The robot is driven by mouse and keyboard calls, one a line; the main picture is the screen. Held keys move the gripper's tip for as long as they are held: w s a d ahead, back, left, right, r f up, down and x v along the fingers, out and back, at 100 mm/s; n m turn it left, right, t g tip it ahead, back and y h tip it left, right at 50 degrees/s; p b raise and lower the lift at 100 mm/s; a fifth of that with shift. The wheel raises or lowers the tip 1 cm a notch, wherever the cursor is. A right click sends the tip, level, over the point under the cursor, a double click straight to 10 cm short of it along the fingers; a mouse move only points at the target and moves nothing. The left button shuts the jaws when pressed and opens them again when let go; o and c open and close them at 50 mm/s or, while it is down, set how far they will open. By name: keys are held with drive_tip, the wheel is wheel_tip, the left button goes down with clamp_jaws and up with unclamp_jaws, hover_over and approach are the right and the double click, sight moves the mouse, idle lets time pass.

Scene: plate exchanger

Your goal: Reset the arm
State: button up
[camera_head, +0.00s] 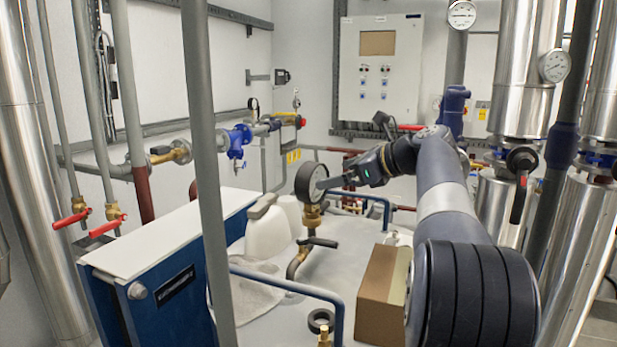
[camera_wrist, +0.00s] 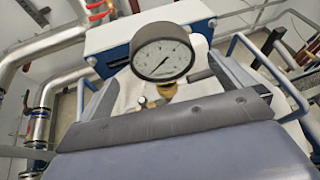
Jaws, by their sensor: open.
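My gripper (camera_head: 328,183) is at the end of my arm, which reaches in from the lower right in the head view. Its jaws are close to a round pressure gauge (camera_head: 310,182) on a brass fitting. In the wrist view my gripper (camera_wrist: 163,72) is open, with one finger at each side. The white-faced gauge (camera_wrist: 162,58) shows between and beyond the fingers, and nothing is held. I cannot tell whether a finger touches the gauge.
A blue plate exchanger (camera_head: 165,260) with a white top stands at left. A cardboard box (camera_head: 382,300), a white jug (camera_head: 267,235) and blue rails (camera_head: 290,285) are near my arm. Steel columns (camera_head: 520,90) stand at right, and a control cabinet (camera_head: 380,70) is behind.

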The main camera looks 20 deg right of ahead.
drive_tip(key=p+x, duration=0.1)
drive_tip(key=x, duration=1)
drive_tip(key=shift+p, duration=0.4)
drive_tip(key=shift+d+r+p, duration=0.1)
drive_tip(key=shift+r+p, duration=0.25)
drive_tip(key=shift+r, duration=0.3)
drive_tip(key=shift+s+r, duration=0.2)
drive_tip(key=shift+r, duration=0.15)
